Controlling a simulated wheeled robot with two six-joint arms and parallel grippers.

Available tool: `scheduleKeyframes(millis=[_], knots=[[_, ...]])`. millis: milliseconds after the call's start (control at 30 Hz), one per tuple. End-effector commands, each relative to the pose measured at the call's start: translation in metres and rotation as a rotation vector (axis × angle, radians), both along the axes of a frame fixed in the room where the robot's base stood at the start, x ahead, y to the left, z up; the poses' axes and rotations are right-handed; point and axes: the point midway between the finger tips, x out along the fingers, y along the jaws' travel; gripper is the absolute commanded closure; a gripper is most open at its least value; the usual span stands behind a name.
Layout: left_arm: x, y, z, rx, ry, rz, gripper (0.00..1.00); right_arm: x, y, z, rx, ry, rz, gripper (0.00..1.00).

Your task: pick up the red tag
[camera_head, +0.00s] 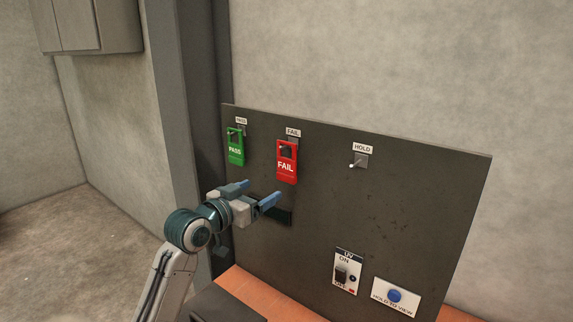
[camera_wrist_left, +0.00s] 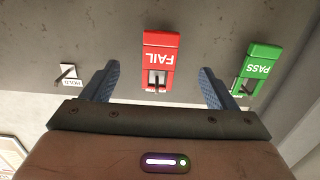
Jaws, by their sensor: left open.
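In the left wrist view the red tag (camera_wrist_left: 159,56) appears upside down, between and beyond the two fingers. My left gripper (camera_head: 253,193) is open and empty, with blue fingers, just below and left of the tag in the head view. In the left wrist view its fingers (camera_wrist_left: 157,84) stand apart on either side of the tag, with no contact visible. My right gripper is not in view.
A green PASS tag (camera_head: 236,150) hangs left of the red tag. The HOLD peg (camera_head: 357,163) is bare on the right. A UV switch plate (camera_head: 347,271) and a blue button (camera_head: 394,296) sit low on the panel (camera_head: 420,200). An orange-brown surface lies below.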

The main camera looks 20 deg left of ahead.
Motion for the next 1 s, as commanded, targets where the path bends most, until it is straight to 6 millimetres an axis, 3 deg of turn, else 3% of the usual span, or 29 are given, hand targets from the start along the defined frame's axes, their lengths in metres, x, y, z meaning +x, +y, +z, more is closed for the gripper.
scheduleKeyframes(millis=[67,200,400,567,833,1000], knots=[[0.002,0.0,0.016,-0.006,-0.028,-0.008,0.2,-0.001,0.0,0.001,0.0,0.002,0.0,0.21],[0.017,-0.005,0.024,-0.013,-0.037,-0.011,0.2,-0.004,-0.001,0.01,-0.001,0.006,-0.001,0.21],[0.046,-0.016,0.023,-0.012,-0.035,-0.011,0.2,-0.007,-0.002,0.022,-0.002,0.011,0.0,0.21],[0.056,-0.019,0.021,-0.008,-0.034,-0.011,0.2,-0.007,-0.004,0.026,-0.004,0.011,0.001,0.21],[0.084,-0.027,0.026,-0.009,-0.032,-0.011,0.2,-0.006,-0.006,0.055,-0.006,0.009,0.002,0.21],[0.102,-0.033,0.023,-0.01,-0.033,-0.011,0.2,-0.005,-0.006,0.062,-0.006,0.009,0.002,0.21]])
